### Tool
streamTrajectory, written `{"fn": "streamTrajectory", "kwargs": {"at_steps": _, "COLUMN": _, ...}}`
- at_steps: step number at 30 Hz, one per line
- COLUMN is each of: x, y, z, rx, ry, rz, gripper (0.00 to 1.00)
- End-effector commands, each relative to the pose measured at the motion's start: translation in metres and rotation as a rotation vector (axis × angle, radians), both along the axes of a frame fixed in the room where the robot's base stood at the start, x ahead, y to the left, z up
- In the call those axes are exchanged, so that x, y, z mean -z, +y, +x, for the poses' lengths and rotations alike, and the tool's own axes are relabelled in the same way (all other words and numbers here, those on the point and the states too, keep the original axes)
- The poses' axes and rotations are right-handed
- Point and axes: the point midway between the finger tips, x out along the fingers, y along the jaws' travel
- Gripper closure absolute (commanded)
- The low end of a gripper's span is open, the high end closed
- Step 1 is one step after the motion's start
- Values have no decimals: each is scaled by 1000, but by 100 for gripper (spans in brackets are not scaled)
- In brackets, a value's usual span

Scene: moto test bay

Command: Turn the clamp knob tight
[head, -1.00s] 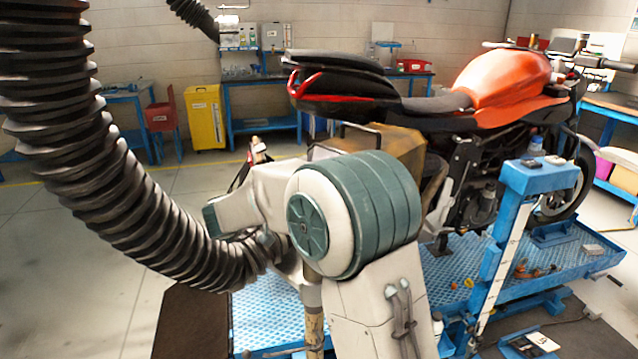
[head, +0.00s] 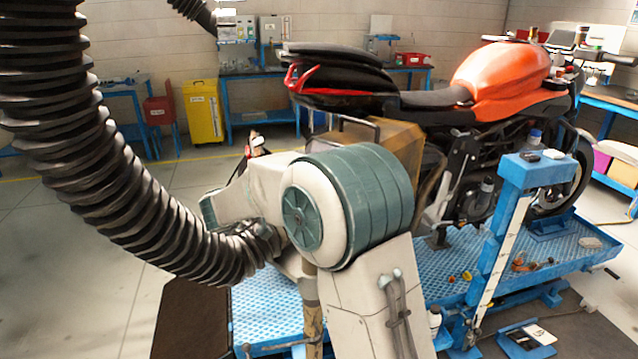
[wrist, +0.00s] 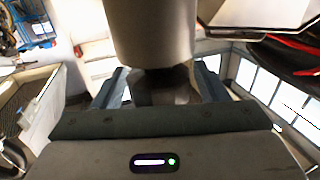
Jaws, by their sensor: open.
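In the wrist view my gripper (wrist: 163,78) is open, with one blue-grey finger on each side. A dark piece (wrist: 166,88) lies between the fingers, below a thick grey cylinder (wrist: 150,35). It may be the clamp knob, but its shape is partly hidden and I cannot tell whether the fingers touch it. In the head view my arm's white and teal joint hides the gripper and the clamp area. A black ribbed hose (head: 110,170) hangs from the upper left and its lower end runs behind or against my arm.
An orange and black motorcycle (head: 500,80) stands on a blue lift platform (head: 275,312). A blue post (head: 535,172) with small items on top rises at the right. A yellow cabinet (head: 203,112) and workbenches line the back wall. The floor at left is open.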

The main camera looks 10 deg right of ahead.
Motion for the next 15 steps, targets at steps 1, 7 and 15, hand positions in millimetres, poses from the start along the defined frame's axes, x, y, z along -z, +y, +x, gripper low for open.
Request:
{"fn": "streamTrajectory", "kwargs": {"at_steps": 1, "x": 1, "y": 5, "z": -1, "rx": -2, "ry": 0, "rz": 0, "gripper": 33}}
{"fn": "streamTrajectory", "kwargs": {"at_steps": 7, "x": 2, "y": 41, "z": -11, "rx": -6, "ry": -1, "rz": 1, "gripper": 33}}
{"fn": "streamTrajectory", "kwargs": {"at_steps": 15, "x": 2, "y": 99, "z": -29, "rx": -4, "ry": 1, "rz": 1, "gripper": 33}}
